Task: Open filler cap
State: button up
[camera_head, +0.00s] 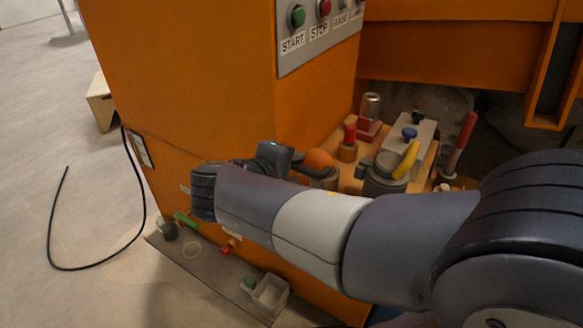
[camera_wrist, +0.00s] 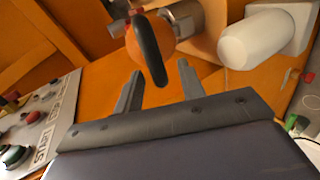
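An orange rounded cap (camera_wrist: 168,36) with a dark bar across it sits on a grey metal neck (camera_wrist: 187,18) in the wrist view; I take it to be the filler cap. In the head view the orange cap (camera_head: 318,159) shows just beyond my gripper, on the wooden shelf, partly hidden by my arm. My gripper (camera_wrist: 159,68) is open, with its two fingers apart. The lower end of the dark bar appears between the fingertips, and I see no clear contact. In the head view my gripper (camera_head: 306,165) is partly hidden by my own wrist.
On the shelf (camera_head: 350,170) stand a metal pot with a yellow handle (camera_head: 406,160), a blue knob (camera_head: 409,133) and red-topped parts (camera_head: 349,135). An orange cabinet (camera_head: 190,80) with a button panel (camera_head: 315,30) stands close on the left. A lower tray (camera_head: 205,265) holds small items.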

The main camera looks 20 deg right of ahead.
jog(key=shift+r, duration=0.1)
jog(key=shift+s+a+r+p, duration=0.25)
jog(key=shift+a+r+p, duration=0.1)
jog(key=shift+a, duration=0.1)
jog(key=p+v, duration=0.3)
jog(key=v, duration=0.6)
jog(key=shift+s+a, duration=0.2)
jog(key=shift+s, duration=0.05)
jog(key=shift+b+x, duration=1.85)
jog(key=shift+x, duration=3.55)
